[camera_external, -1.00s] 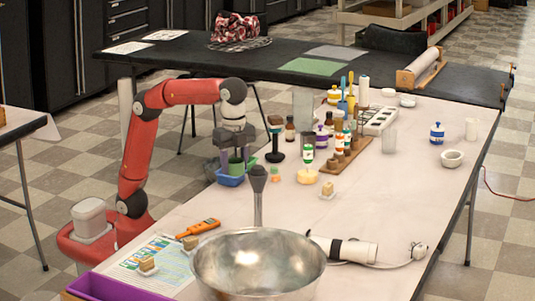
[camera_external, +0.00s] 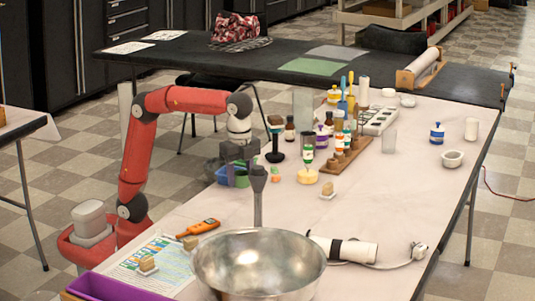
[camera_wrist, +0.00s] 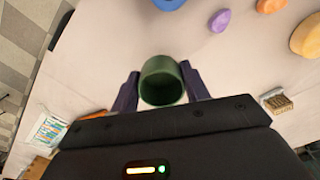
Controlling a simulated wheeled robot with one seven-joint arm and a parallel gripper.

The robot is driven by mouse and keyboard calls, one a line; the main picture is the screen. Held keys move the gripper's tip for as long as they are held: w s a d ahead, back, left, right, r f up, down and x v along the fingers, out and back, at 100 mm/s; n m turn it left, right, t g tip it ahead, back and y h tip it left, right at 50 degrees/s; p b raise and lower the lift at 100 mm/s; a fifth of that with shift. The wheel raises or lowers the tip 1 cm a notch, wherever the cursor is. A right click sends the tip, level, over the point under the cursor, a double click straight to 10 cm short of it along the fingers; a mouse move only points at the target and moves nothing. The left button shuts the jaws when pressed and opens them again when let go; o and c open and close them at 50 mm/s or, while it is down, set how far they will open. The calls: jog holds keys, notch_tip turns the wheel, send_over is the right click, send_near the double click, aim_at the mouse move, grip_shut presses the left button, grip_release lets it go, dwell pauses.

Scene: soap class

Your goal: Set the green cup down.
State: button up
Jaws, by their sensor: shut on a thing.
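The green cup (camera_wrist: 162,88) is between the two dark fingers of my gripper (camera_wrist: 160,90) in the wrist view, its round mouth facing the camera. In the external view my gripper (camera_external: 240,163) is low over the left part of the pale table, with the green cup (camera_external: 241,180) partly showing beneath it. The gripper is shut on the cup. I cannot tell whether the cup's base touches the table.
Small orange (camera_external: 275,178) and purple (camera_wrist: 220,20) pieces lie nearby. Bottles and a wooden rack (camera_external: 345,160) stand farther right.

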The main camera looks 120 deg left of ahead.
aim_at(241, 197)
jog(key=shift+f, duration=1.9)
jog(key=shift+f, duration=0.2)
jog(key=o, duration=1)
jog(key=shift+c, duration=0.2)
jog(key=shift+f+b, duration=0.15)
jog(key=shift+b, duration=0.35)
jog(key=r, duration=0.2)
jog(key=r+p, duration=0.1)
jog(key=r, duration=0.1)
jog(key=w+r+p, duration=0.1)
jog(key=r, duration=0.2)
jog(key=shift+a, duration=0.15)
jog(key=shift+o, duration=0.4)
jog(key=shift+r, duration=0.6)
